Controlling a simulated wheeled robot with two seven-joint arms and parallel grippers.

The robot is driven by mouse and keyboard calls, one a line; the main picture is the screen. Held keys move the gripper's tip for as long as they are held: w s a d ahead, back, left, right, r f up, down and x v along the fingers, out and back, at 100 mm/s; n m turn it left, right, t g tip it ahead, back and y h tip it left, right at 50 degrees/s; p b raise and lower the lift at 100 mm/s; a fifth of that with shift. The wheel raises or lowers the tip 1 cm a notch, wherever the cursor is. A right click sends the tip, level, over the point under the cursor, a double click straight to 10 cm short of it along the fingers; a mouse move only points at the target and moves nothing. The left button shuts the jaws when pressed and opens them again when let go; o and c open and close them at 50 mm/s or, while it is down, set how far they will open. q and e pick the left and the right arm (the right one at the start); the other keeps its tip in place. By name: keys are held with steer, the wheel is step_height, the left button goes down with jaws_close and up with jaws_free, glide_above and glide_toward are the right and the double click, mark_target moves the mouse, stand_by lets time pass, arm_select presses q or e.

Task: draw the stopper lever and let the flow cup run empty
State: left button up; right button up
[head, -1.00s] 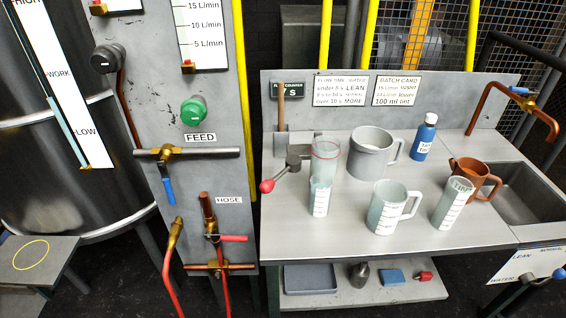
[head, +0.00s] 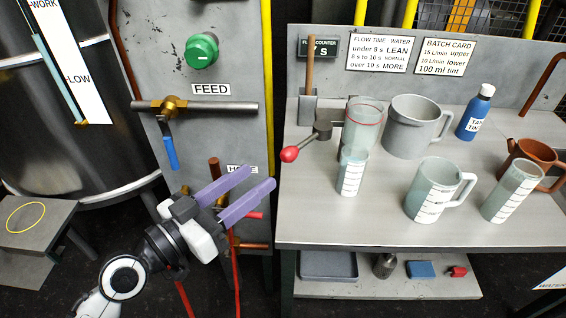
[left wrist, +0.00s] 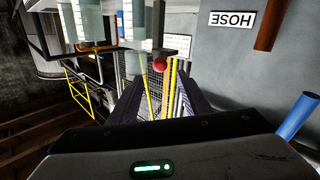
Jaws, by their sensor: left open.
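The stopper lever (head: 305,143) has a red ball knob (head: 289,154) and sticks out to the left of the flow cup (head: 362,125), a clear cup with a red ring near its rim. A graduated cylinder (head: 352,172) stands below and in front of the cup. My left gripper (head: 257,189) is open and empty, with purple fingers, in front of the grey panel, lower left of the knob and apart from it. In the left wrist view the red knob (left wrist: 160,65) shows beyond the fingers (left wrist: 155,100). My right gripper is not in view.
On the bench (head: 310,215) stand a grey jug (head: 415,130), a measuring jug (head: 432,190), another graduated cylinder (head: 510,190), a brown pot (head: 535,165) and a blue bottle (head: 474,112). The blue-handled feed valve (head: 170,150) and hose fittings are on the panel close to my left arm.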

mark_target(283, 156)
arm_select(q)
steer(key=p+x, duration=0.1)
steer(key=x, duration=0.8)
steer(key=shift+w+d, duration=0.1)
steer(key=shift+w, duration=0.05)
jaws_close()
